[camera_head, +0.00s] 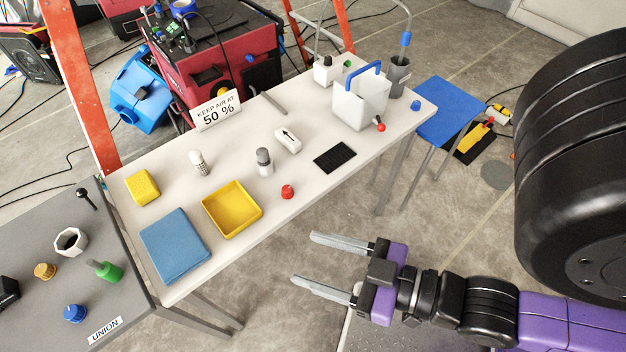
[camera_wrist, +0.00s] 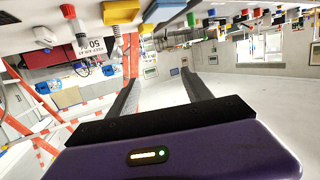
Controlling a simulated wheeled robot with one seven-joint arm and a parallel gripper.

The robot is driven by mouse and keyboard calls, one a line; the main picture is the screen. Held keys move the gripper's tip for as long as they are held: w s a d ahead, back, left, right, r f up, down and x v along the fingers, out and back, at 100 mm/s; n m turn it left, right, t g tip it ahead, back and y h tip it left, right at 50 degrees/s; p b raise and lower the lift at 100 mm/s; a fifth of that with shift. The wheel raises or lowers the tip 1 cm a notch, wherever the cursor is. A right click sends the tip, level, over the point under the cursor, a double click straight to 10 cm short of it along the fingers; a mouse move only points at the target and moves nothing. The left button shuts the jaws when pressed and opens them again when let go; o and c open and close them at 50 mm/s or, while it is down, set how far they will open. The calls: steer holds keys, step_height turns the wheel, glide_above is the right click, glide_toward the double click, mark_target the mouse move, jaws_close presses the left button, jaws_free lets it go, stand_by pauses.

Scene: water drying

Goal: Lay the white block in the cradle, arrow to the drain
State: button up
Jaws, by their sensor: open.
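The white block (camera_head: 287,141) lies on the white table, with a black arrow on its top face; the arrowhead seems to point to the far left. I cannot make out a cradle or a drain for certain. A clear open container (camera_head: 361,103) with a blue handle stands at the table's right end, and a red-tipped valve is at its front. My gripper (camera_head: 303,259) is open and empty, off the table's front edge and lower right of the block. Its two fingers also show apart in the wrist view (camera_wrist: 158,72), with nothing between them.
The table (camera_head: 235,140) also holds a black mat (camera_head: 335,157), a red knob (camera_head: 287,192), a grey-capped bottle (camera_head: 264,162), a yellow tray (camera_head: 232,209) and a blue pad (camera_head: 175,245). A grey cup (camera_head: 397,76) with a tube and a blue stool (camera_head: 445,108) are at right.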

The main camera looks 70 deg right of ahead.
steer(key=w+d+f+m+g+h, duration=0.1)
steer(key=w+d+m+h, duration=0.2)
steer(key=w+d, duration=1.1)
steer(key=w+d+f+m+g+h, duration=0.2)
steer(key=w+d+m+h, duration=0.15)
steer(key=w+d, duration=1.05)
steer(key=w+d+g+p, duration=0.1)
steer(key=w+d+g, duration=0.2)
steer(key=d, duration=0.6)
steer(key=g+y, duration=0.7)
steer(key=g, duration=0.1)
glide_above(288, 136)
steer(key=shift+n+h, duration=0.25)
steer(key=shift+n, duration=0.2)
steer(key=f, duration=0.6)
steer(key=shift+s+a+f, duration=0.15)
steer(key=shift+s, duration=0.1)
steer(key=shift+s+a+f, duration=0.1)
steer(key=shift+s+a, duration=0.15)
steer(key=shift+s+a+f, duration=0.1)
steer(key=shift+f, duration=0.2)
steer(key=f, duration=0.2)
steer(key=f+p, duration=0.1)
steer(key=f, duration=0.1)
steer(key=w+d+f, duration=0.1)
steer(key=f, duration=0.2)
